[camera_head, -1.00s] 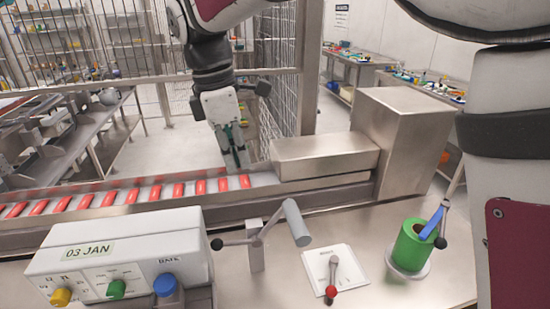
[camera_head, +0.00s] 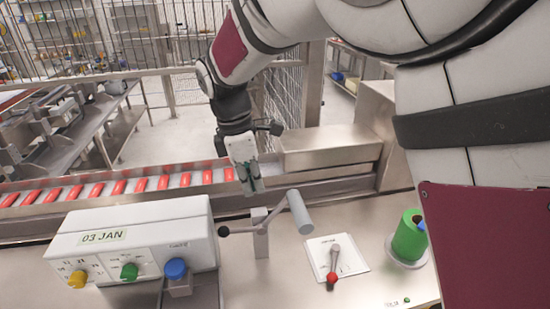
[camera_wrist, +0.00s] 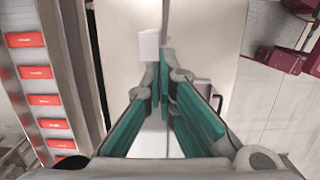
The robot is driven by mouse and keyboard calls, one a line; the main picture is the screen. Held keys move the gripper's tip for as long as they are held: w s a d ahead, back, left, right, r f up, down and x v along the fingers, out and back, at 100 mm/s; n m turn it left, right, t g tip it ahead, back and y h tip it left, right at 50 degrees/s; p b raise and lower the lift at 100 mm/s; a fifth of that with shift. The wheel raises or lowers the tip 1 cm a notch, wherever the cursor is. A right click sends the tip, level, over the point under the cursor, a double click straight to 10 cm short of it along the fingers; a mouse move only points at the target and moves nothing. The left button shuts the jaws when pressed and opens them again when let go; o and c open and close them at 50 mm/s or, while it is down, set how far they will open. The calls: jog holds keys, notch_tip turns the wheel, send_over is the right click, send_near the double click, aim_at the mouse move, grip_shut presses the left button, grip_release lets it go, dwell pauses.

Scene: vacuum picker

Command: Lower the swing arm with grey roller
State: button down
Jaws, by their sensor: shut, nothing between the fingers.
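The swing arm (camera_head: 276,212) is a thin metal arm on a short upright post. Its grey roller (camera_head: 299,212) is at the right end, raised above the table, and a black ball knob (camera_head: 223,232) is at the left end. My gripper (camera_head: 253,188) points down just behind the post, between knob and roller in the picture. It is shut and empty. In the wrist view, the green fingers of my gripper (camera_wrist: 163,80) come together; I cannot clearly make out the roller there. Whether the fingers touch the swing arm cannot be told.
A white date machine (camera_head: 135,240) with coloured knobs stands left of the post. A conveyor (camera_head: 60,222) with red packets runs behind. Right of the post are a white plate with a red-tipped lever (camera_head: 333,277) and a green roll (camera_head: 409,238).

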jog(key=shift+w+d+f+p, duration=0.25)
jog(key=shift+d+f+p, duration=0.05)
jog(key=shift+d+f, duration=0.6)
jog(key=shift+w+d+f+p, duration=0.2)
jog(key=shift+d+f+p, duration=0.05)
jog(key=shift+d+f, duration=0.55)
jog(key=shift+w+d+f+y+b, duration=0.15)
jog(key=shift+d+y+b, duration=0.15)
jog(key=shift+y+b, duration=0.15)
jog(key=shift+d, duration=0.15)
jog(key=w+d+f+g+y+b, duration=0.1)
jog(key=d+f+g+y+b, duration=0.1)
jog(key=d+f+y+b, duration=0.4)
jog(key=shift+w+d+f+g+y+b, duration=0.25)
jog(key=shift+y+b, duration=1.2)
jog(key=shift+b, duration=2.4)
jog(key=shift+d+r, duration=0.1)
